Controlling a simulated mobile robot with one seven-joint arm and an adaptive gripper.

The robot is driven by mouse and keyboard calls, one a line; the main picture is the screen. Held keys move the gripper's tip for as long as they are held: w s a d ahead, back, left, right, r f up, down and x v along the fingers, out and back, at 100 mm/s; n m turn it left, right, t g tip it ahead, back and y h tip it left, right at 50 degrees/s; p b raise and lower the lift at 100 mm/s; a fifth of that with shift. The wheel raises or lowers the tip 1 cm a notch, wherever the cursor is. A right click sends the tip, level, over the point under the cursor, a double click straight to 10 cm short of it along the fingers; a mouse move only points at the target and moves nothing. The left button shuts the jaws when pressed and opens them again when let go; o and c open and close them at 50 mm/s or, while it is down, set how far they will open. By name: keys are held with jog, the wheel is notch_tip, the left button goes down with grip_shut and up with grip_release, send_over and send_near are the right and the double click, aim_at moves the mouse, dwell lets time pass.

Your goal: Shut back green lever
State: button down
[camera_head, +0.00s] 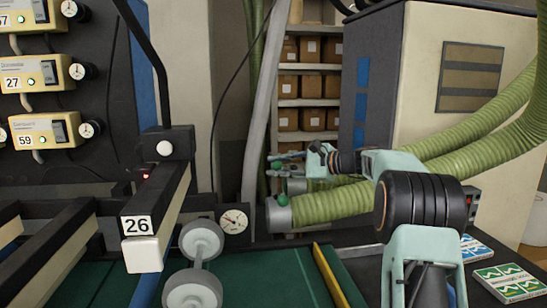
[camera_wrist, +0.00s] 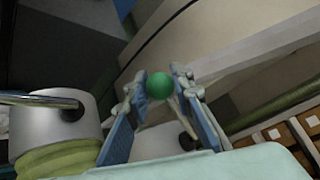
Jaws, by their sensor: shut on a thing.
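The back green lever's round green knob (camera_wrist: 159,86) sits between the fingertips of my gripper (camera_wrist: 159,80) in the wrist view, and the jaws are closed on it. In the head view my gripper (camera_head: 290,160) reaches left to the back hose end, where the small green knob (camera_head: 277,165) shows at its tips. Most of the lever's stem is hidden by the fingers. The front lever's green knob (camera_head: 283,200) stands apart, on the grey end of the front hose (camera_head: 335,204).
A grey curved post (camera_head: 262,120) stands just left of my gripper. A pressure gauge (camera_head: 234,220) and a grey roller (camera_head: 200,255) are at the lower middle. Shelves with brown boxes (camera_head: 310,83) are behind. A cream and dark cabinet (camera_head: 420,60) stands at the right.

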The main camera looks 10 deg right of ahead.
jog(key=shift+s+d+n+g+y+p, duration=0.35)
jog(key=shift+n+g+y+p, duration=0.2)
jog(key=shift+n+g, duration=0.25)
jog(key=shift+s+d+n+g+y+p, duration=0.35)
jog(key=shift+n+g+y+p, duration=0.3)
jog(key=shift+g, duration=0.25)
jog(key=shift+s+d+n+g, duration=0.15)
jog(key=shift+n+g, duration=0.2)
jog(key=shift+g, duration=0.05)
jog(key=c, duration=1.7)
grip_release()
jog(key=shift+o, duration=0.2)
jog(key=shift+v, duration=3.75)
